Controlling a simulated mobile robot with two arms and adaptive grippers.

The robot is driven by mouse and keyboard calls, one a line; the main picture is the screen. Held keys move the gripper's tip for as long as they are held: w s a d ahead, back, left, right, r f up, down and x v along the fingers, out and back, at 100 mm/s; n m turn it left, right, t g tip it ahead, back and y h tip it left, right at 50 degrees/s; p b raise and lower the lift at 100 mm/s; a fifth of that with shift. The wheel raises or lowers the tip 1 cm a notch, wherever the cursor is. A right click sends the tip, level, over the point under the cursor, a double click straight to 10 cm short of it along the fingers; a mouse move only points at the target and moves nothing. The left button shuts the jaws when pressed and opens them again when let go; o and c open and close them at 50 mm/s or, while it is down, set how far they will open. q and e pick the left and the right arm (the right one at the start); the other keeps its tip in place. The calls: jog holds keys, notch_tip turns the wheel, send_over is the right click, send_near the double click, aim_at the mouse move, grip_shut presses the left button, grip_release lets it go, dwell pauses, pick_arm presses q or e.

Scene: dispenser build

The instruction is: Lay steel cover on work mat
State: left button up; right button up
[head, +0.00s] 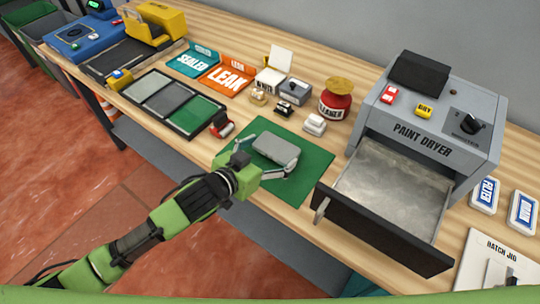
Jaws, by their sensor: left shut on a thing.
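The green work mat (314,163) lies on the wooden bench, left of the paint dryer. The steel cover (276,148), a grey plate with rounded corners, is over the middle of the mat. My left gripper (268,157) reaches in from the left, and its fingers are shut on the cover at its near side. The cover looks about level; I cannot tell whether it touches the mat. My right gripper is not in view.
The paint dryer (435,100) stands to the right with its drawer (385,222) pulled out beside the mat. Behind the mat are a red jar (335,104) and several small parts. A three-part tray (172,102) and a red-handled roller (222,127) lie to the left.

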pick_arm(q)
jog(key=shift+f, duration=0.85)
jog(key=shift+f, duration=0.1)
jog(key=o, duration=1.2)
jog(key=shift+s+a, duration=0.2)
jog(key=shift+s, duration=0.1)
jog(key=v, duration=1.1)
jog(key=shift+s+a+r, duration=0.1)
jog(key=shift+s+r, duration=0.05)
jog(key=shift+r, duration=0.15)
